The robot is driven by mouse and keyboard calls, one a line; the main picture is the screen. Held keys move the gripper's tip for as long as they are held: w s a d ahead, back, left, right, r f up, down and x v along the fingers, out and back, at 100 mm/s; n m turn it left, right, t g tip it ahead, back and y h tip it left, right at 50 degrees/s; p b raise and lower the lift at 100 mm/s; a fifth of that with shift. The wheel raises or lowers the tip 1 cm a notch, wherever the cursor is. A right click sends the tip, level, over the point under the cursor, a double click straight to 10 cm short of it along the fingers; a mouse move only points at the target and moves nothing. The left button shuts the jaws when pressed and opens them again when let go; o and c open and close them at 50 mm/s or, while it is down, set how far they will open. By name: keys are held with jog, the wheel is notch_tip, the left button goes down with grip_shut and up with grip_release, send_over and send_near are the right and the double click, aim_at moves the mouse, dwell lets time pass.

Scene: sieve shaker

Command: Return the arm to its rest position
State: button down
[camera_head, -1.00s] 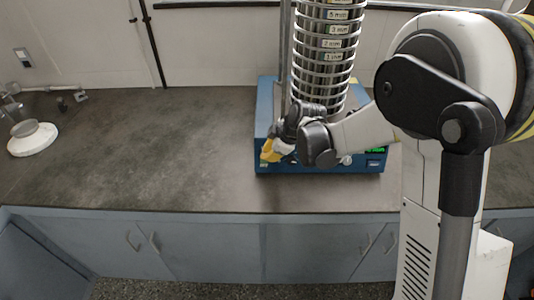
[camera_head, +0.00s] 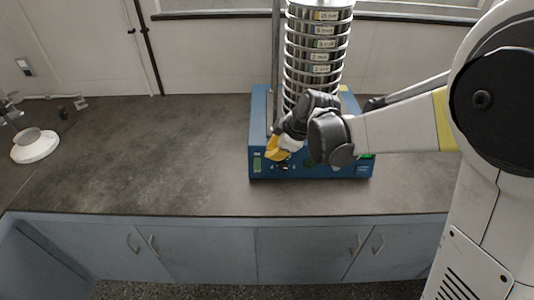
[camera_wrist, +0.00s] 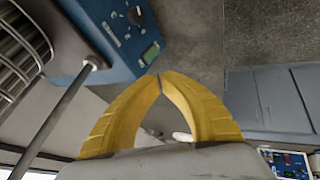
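The sieve shaker has a blue base (camera_head: 310,168) on the dark bench, with a tall stack of metal sieves (camera_head: 318,50) on it and an upright rod at its left. My gripper (camera_head: 274,154) is in front of the shaker's base, its yellow fingers pointing down and left. In the wrist view, the two yellow fingers (camera_wrist: 160,76) meet at their tips with nothing between them. The blue base also shows in the wrist view at upper left (camera_wrist: 88,38), with a knob and a small green display. Part of the sieve stack (camera_wrist: 18,62) shows at the left edge.
The bench top (camera_head: 150,150) is clear left of the shaker. A white round-based item (camera_head: 35,145) stands at the far left. Blue-grey cabinets (camera_head: 200,248) are below the bench edge. A metal rod (camera_wrist: 58,118) crosses the left of the wrist view, close to the fingers.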

jog(key=shift+r, duration=0.1)
dwell(0.4)
jog(key=s+d+r+m+t+h, duration=0.1)
jog(key=s+d+r+m, duration=0.3)
jog(key=s, duration=0.2)
jog(key=s+d+r+m+h, duration=0.1)
jog(key=s+d+r+m, duration=0.3)
jog(key=s+d+r, duration=0.15)
jog(key=s+d+m+h, duration=0.1)
jog(key=s+d+m, duration=0.1)
jog(key=s+m, duration=0.2)
jog(key=s+d+f+m+t+h, duration=0.1)
jog(key=s+d+m, duration=0.2)
jog(key=s, duration=0.5)
jog(key=shift+s+d+m+t, duration=0.25)
jog(key=shift+d+m+t, duration=0.05)
jog(key=shift+m, duration=0.2)
